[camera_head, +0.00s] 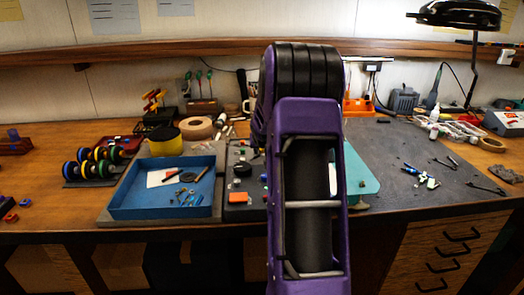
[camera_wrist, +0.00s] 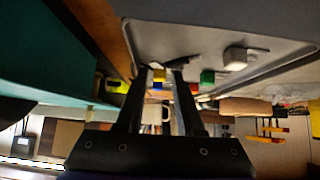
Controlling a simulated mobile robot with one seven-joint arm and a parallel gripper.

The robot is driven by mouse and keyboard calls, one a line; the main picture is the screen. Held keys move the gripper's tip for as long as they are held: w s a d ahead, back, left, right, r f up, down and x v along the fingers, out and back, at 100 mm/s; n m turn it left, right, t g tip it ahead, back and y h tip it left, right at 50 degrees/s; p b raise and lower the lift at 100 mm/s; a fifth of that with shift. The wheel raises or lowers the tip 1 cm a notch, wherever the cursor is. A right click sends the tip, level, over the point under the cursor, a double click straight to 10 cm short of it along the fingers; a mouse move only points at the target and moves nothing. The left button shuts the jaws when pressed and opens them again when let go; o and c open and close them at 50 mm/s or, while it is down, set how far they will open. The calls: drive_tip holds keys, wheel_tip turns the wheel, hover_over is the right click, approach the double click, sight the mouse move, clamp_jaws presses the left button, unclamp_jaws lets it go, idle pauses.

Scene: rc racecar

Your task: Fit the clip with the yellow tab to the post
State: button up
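My gripper (camera_wrist: 159,72) points toward the dark grey board (camera_wrist: 215,20) in the wrist view. Its two fingers stand apart. A small yellow piece (camera_wrist: 158,75), perhaps the yellow tab of the clip, shows between the fingertips; I see no clear contact with either finger. Red and green (camera_wrist: 207,76) pieces sit just right of the tips, and a white block (camera_wrist: 238,58) is farther right on the board. I cannot make out which part is the post. In the head view my arm covers the gripper and part of the board (camera_head: 238,211).
A blue tray (camera_head: 125,207) with small parts stands left of the board. A teal surface (camera_head: 358,172) lies right of my arm. A yellow container (camera_head: 165,143) and tape roll (camera_head: 196,128) stand behind. Pliers (camera_head: 484,188) and small parts lie on the grey mat at right.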

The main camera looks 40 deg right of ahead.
clamp_jaws()
drive_tip(key=shift+r+p, duration=0.5)
drive_tip(key=shift+r, duration=0.15)
idle(0.6)
drive_tip(key=shift+r+p, duration=1.45)
drive_tip(key=shift+r, duration=0.45)
